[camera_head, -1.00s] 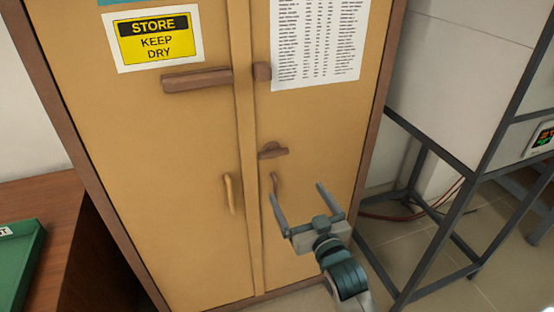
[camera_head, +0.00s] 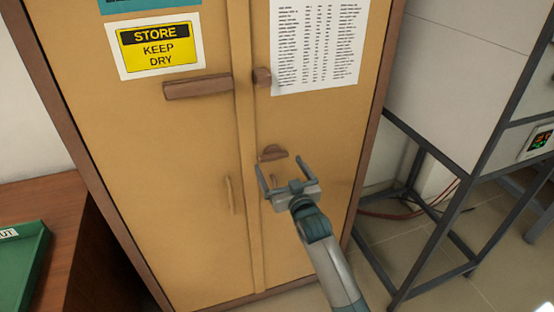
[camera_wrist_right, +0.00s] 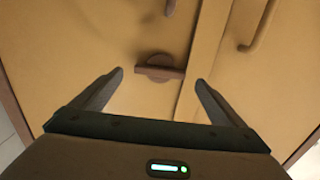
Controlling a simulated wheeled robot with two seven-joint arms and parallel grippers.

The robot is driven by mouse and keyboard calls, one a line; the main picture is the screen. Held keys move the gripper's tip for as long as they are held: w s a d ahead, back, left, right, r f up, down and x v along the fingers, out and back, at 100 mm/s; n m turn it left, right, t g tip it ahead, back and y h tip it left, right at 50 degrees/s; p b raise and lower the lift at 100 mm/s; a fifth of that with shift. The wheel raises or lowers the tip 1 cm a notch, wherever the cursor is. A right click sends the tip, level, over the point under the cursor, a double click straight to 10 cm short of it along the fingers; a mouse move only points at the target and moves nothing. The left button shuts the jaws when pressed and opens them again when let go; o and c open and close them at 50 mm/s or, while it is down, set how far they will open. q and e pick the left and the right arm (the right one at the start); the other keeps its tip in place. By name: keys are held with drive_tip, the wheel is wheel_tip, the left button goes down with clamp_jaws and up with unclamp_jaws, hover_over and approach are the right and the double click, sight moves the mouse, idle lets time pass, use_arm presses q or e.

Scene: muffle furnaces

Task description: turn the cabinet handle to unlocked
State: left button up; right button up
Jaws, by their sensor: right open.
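The yellow-brown cabinet (camera_head: 195,130) has two doors. A small brown turn handle (camera_head: 272,153), a bar on a round base, sits on the right door beside the centre seam. It also shows in the right wrist view (camera_wrist_right: 160,68), between and beyond my fingertips, with its bar lying nearly crosswise. My right gripper (camera_head: 282,164) is open and empty just in front of the handle, apart from it in the wrist view. In the right wrist view my right gripper (camera_wrist_right: 160,80) has its fingers spread wider than the handle. My left gripper is not in view.
A pull handle (camera_head: 230,195) is on the left door. A metal stand (camera_head: 425,205) is at right, a green tray (camera_head: 22,262) at left.

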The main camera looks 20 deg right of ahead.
sight(275, 158)
drive_tip(key=shift+w+a, duration=0.1)
drive_tip(key=shift+w, duration=1.55)
drive_tip(key=c, duration=1.1)
drive_tip(key=shift+o, duration=0.3)
